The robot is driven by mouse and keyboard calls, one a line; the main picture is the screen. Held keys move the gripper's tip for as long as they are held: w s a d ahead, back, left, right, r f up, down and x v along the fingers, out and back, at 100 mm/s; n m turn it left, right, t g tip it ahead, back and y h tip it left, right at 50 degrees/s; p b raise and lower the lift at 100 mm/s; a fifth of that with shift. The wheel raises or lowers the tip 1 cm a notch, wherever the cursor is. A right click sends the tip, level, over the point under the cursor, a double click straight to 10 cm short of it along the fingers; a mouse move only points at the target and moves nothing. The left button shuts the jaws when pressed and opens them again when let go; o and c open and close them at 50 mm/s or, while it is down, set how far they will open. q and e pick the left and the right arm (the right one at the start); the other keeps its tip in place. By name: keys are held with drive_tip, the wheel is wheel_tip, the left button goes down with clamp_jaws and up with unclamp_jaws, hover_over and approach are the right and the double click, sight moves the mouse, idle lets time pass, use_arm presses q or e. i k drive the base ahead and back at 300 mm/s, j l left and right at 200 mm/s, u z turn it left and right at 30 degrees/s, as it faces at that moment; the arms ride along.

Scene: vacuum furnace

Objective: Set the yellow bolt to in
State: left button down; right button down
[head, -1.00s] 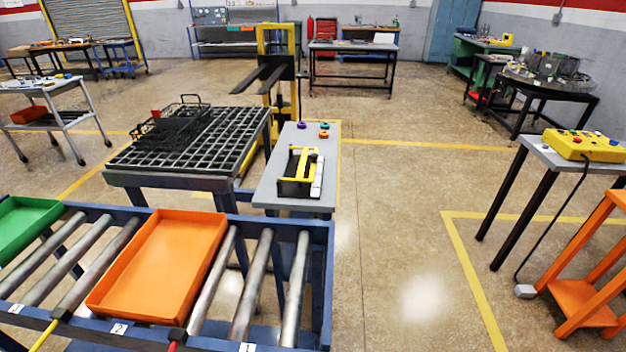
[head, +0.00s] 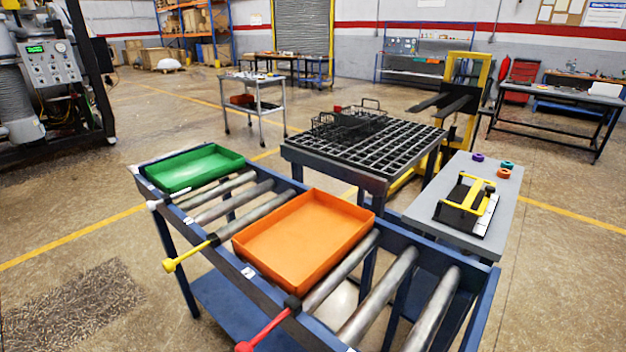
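The yellow bolt (head: 189,253) sticks out from the front rail of the roller conveyor (head: 262,287), on the left. Its rod slopes up to the right to a dark mount on the rail, between the green tray (head: 196,167) and the orange tray (head: 304,240). A red bolt (head: 268,331) of the same kind sticks out further right, below the orange tray. Neither of my grippers shows in the head view, and nothing touches the yellow bolt's knob.
A black grid table (head: 365,150) with a dark wire basket (head: 348,122) stands behind the conveyor. A grey bench (head: 420,205) with a yellow-handled tool carrier is at right. A yellow lift truck (head: 478,75) is behind. Floor at the left front is clear.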

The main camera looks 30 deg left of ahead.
sight(170, 265)
drive_tip(key=u, duration=2.1)
